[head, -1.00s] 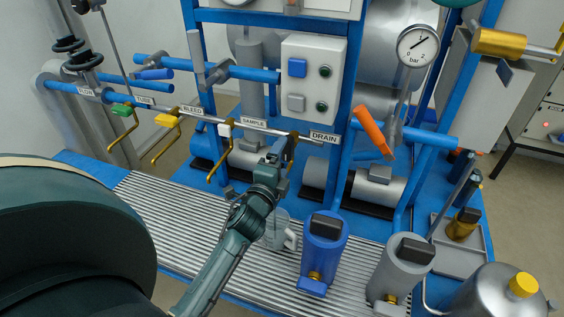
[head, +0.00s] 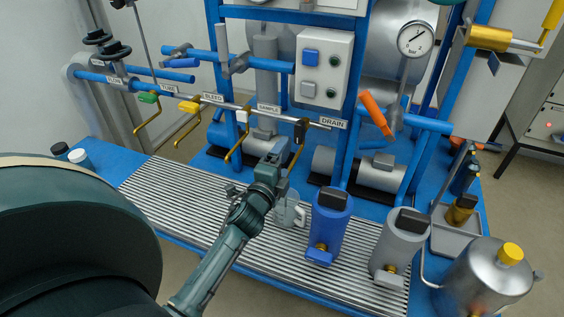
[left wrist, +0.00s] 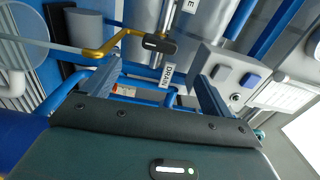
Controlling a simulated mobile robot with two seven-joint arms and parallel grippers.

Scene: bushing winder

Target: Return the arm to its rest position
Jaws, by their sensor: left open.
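My left arm reaches up from the bottom of the head view, over the slatted grate (head: 185,200). Its left gripper (head: 272,163) is open, just below and left of the black-handled DRAIN valve (head: 301,131). In the left wrist view the two fingers (left wrist: 158,88) stand wide apart with nothing held between them. The black handle and brass spout (left wrist: 125,38) show beyond the fingertips, apparently clear of them. A clear mug (head: 290,211) stands on the grate beside the forearm, partly hidden by it. My right gripper is not in view.
A blue canister (head: 328,222) and a grey canister (head: 398,243) stand right of the arm. A steel vessel with a yellow cap (head: 484,280) is at the lower right. Pipes with valves and a switch box (head: 322,68) lie behind. The left part of the grate is clear.

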